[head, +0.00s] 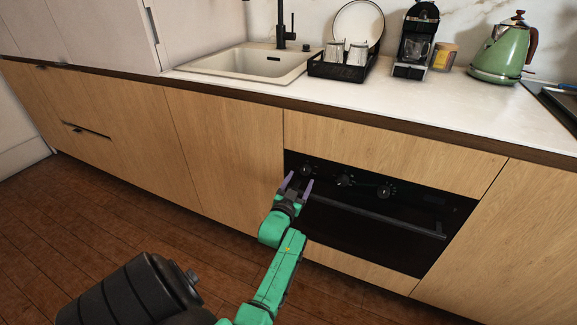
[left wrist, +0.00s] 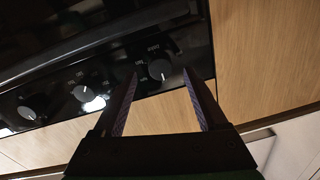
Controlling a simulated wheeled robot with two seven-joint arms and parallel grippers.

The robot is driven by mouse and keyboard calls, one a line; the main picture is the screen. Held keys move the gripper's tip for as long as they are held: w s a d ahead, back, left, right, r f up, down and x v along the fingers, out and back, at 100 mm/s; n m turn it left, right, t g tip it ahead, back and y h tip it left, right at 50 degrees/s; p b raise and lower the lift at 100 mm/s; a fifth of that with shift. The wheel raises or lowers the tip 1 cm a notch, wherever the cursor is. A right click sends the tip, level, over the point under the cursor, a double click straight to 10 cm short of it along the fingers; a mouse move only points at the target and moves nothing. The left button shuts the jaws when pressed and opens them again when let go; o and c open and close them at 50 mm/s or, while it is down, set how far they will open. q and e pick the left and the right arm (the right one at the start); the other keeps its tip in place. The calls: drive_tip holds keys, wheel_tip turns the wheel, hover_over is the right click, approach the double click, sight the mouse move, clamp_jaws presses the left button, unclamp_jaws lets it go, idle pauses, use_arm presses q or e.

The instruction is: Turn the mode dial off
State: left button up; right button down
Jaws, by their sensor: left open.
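The black oven (head: 375,215) has three round dials in a row along its top panel: a left dial (head: 306,170), a middle dial (head: 345,181) and a right dial (head: 386,191). Their labels are too small to read surely, so I cannot tell which is the mode dial. My left gripper (head: 298,180) is open and empty in front of the left dial. In the left wrist view the left dial (left wrist: 160,69) shows between the open fingertips (left wrist: 160,76), apart from them, with a white pointer mark. The middle dial (left wrist: 82,93) is further left there. My right gripper is not in view.
A long oven handle (head: 380,215) runs below the dials, close under my left gripper. Wooden cabinet fronts (head: 235,145) flank the oven. The counter (head: 440,100) above holds a sink (head: 240,65), dish rack (head: 340,70), coffee machine (head: 415,40) and green kettle (head: 500,55).

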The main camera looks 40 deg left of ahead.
use_arm(q)
drive_tip(key=p+v, duration=0.6)
drive_tip(key=v, duration=0.5)
drive_tip(key=shift+s, duration=0.3)
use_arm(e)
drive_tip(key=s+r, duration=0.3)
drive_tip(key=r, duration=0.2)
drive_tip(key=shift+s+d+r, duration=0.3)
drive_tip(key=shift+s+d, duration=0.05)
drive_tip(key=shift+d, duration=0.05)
use_arm(q)
drive_tip(key=shift+d+f, duration=0.1)
drive_tip(key=shift+d, duration=0.05)
drive_tip(key=s+d+f+m+g+h+p, duration=0.1)
drive_tip(key=d+f+g+h+p, duration=0.25)
drive_tip(key=d+f, duration=0.5)
drive_tip(key=s+d+f+m+g+h+p, duration=0.25)
drive_tip(key=s+d+f+g, duration=0.25)
drive_tip(key=s+f, duration=0.65)
drive_tip(key=s+f+g+p, duration=0.1)
drive_tip(key=s+f+g, duration=0.2)
drive_tip(key=s, duration=0.7)
drive_tip(key=s+a+f+g+p, duration=0.1)
drive_tip(key=s+f+g, duration=0.3)
drive_tip(key=s, duration=0.6)
drive_tip(key=shift+a+m+h+p, duration=0.25)
drive_tip(key=shift+m+h+p, duration=0.2)
drive_tip(key=shift+p, duration=0.25)
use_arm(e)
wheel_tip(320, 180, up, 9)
